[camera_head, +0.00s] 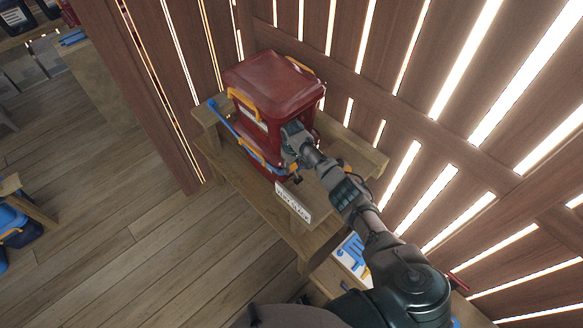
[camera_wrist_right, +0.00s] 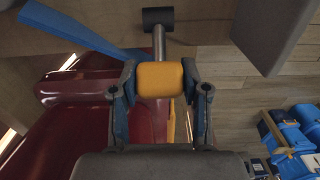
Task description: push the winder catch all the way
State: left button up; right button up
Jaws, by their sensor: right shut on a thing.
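A dark red lidded bin (camera_head: 275,82) with yellow latches stands on a wooden stand; its red side also shows in the wrist view (camera_wrist_right: 75,115). My right gripper (camera_head: 287,148) is at the bin's front right side, partly covering it. In the wrist view my right gripper (camera_wrist_right: 164,84) is shut on a yellow block (camera_wrist_right: 160,78), with one finger on each side. The block sits at a grey metal rod (camera_wrist_right: 159,42) with a dark end. I cannot tell how far this catch is pushed. My left gripper is not in view.
The wooden stand (camera_head: 237,172) carries a white label plate (camera_head: 293,202). A blue bar (camera_wrist_right: 75,27) lies close to the fingers. A slatted wooden wall (camera_head: 410,100) rises behind. Blue bins (camera_wrist_right: 292,130) stand further off. The plank floor (camera_head: 110,210) is open at left.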

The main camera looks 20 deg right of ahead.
jog(key=shift+w+a, duration=0.1)
jog(key=shift+w, duration=0.15)
dwell(0.3)
jog(key=o, duration=1)
jog(key=shift+c, duration=0.2)
jog(key=shift+o, duration=0.9)
jog(key=shift+f, duration=0.1)
jog(key=shift+r, duration=0.25)
notch_tip(320, 180, up, 11)
jog(key=shift+w+r, duration=0.2)
jog(key=shift+f, duration=0.15)
